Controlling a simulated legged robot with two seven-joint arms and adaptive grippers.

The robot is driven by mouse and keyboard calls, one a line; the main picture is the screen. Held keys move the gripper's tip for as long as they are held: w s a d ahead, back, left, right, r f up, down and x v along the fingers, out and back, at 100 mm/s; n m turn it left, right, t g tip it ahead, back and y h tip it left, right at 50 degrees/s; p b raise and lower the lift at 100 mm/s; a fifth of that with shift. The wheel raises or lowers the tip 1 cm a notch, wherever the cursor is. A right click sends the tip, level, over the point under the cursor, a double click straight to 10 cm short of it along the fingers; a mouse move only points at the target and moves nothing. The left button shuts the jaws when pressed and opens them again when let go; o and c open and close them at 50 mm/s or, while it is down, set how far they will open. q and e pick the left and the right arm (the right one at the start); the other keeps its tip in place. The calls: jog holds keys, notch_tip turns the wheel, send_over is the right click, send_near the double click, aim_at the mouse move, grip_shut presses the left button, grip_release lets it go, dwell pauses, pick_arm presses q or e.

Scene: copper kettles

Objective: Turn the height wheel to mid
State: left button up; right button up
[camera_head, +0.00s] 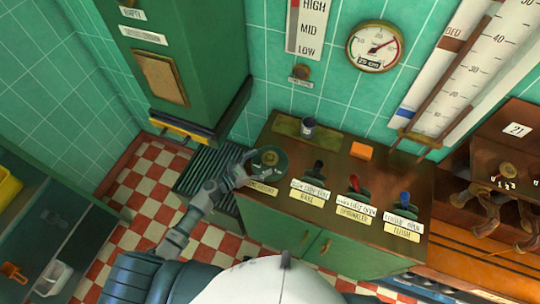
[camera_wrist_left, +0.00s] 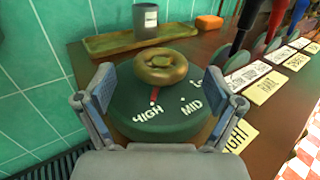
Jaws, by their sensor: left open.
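The height wheel (camera_head: 276,167) is a dark green disc with a brass knob on top, at the left end of the brown console. In the left wrist view the disc (camera_wrist_left: 150,128) carries the words HIGH and MID and a partly hidden third word. A small red mark beside the brass knob (camera_wrist_left: 165,67) lines up with HIGH. My left gripper (camera_wrist_left: 159,88) is open, with one finger on each side of the wheel; I cannot tell if they touch it. In the head view my left gripper (camera_head: 244,170) reaches the wheel from the left. My right gripper is out of view.
A HIGH/MID/LOW wall board (camera_head: 311,29) has a red marker near HIGH. Labelled levers with black, red and blue handles (camera_head: 354,184) stand right of the wheel. A grey cup (camera_head: 308,127) on a tray and an orange block (camera_head: 361,151) are behind.

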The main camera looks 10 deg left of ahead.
aim_at(270, 156)
pick_arm(q)
jog(key=x, duration=0.4)
jog(key=c, duration=1.2)
